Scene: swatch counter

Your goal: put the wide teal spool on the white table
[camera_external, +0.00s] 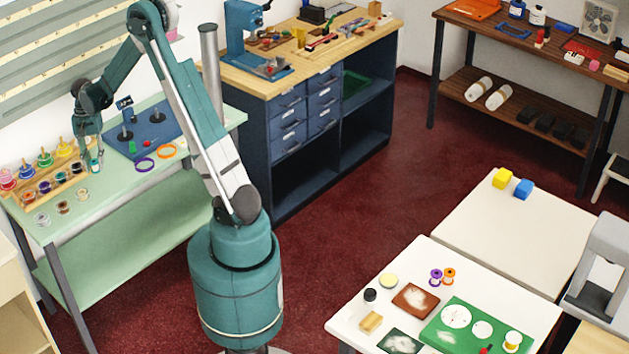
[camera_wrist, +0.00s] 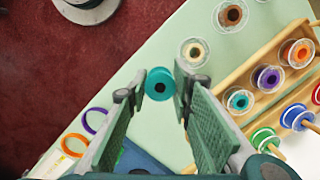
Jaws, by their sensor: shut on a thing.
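My gripper (camera_external: 93,158) is over the pale green table at the left. In the wrist view its two fingers (camera_wrist: 160,92) are closed around a teal spool (camera_wrist: 160,84) with a dark centre hole. The spool sits between the fingertips; its height above the green table is hard to tell. In the external view the spool is small and partly hidden by the fingers. Another teal spool (camera_wrist: 239,100), with clear flanges, is in the wooden rack. Two white tables stand at the right: a front one (camera_external: 372,303) and one behind it (camera_external: 520,228).
The wooden rack (camera_external: 50,183) of several spools stands beside my gripper, with loose spools (camera_external: 62,207) in front. Purple (camera_external: 145,164) and orange rings lie near a blue board (camera_external: 148,128). The front white table holds a green mat (camera_external: 440,330); the rear one is mostly clear.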

